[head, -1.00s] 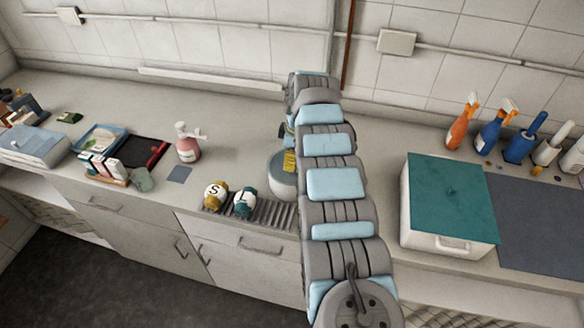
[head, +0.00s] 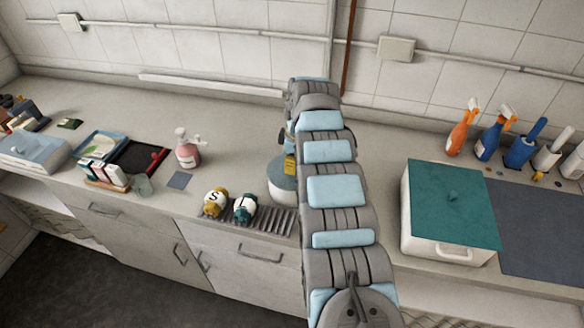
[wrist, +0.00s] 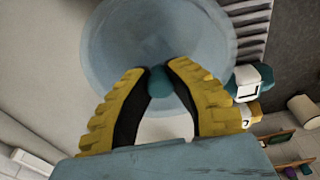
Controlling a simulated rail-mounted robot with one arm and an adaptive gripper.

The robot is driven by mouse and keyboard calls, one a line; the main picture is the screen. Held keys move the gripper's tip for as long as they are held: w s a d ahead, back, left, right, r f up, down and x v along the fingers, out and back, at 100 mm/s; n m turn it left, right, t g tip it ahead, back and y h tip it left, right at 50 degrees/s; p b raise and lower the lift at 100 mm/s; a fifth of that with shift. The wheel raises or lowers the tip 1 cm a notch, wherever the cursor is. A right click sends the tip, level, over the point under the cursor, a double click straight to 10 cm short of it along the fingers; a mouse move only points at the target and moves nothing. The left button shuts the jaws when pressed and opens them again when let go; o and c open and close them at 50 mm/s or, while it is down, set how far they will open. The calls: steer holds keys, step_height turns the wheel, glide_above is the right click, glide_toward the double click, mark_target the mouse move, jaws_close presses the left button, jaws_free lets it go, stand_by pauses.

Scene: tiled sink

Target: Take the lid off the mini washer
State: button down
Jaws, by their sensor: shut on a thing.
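A round pale tub (head: 281,190), which looks like the mini washer, stands on the counter, partly hidden by my arm. Its round blue-grey lid (wrist: 130,35) fills the upper middle of the wrist view. A small teal knob (wrist: 160,87) stands on the lid. My gripper (wrist: 158,78) has its yellow fingers closed on the knob from both sides. In the head view, only a bit of the gripper's yellow (head: 289,168) shows over the tub. I cannot tell whether the lid is seated or slightly raised.
Two small round containers (head: 229,205) sit close left of the tub by a grooved drain area (head: 272,220). A pink pump bottle (head: 187,152) stands farther left. A white box with a teal top (head: 452,210) stands right of my arm, with spray bottles (head: 490,135) behind.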

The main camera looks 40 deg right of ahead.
steer(key=shift+r+b, duration=0.6)
steer(key=shift+r, duration=0.85)
steer(key=shift+s+r, duration=0.1)
steer(key=shift+r, duration=0.05)
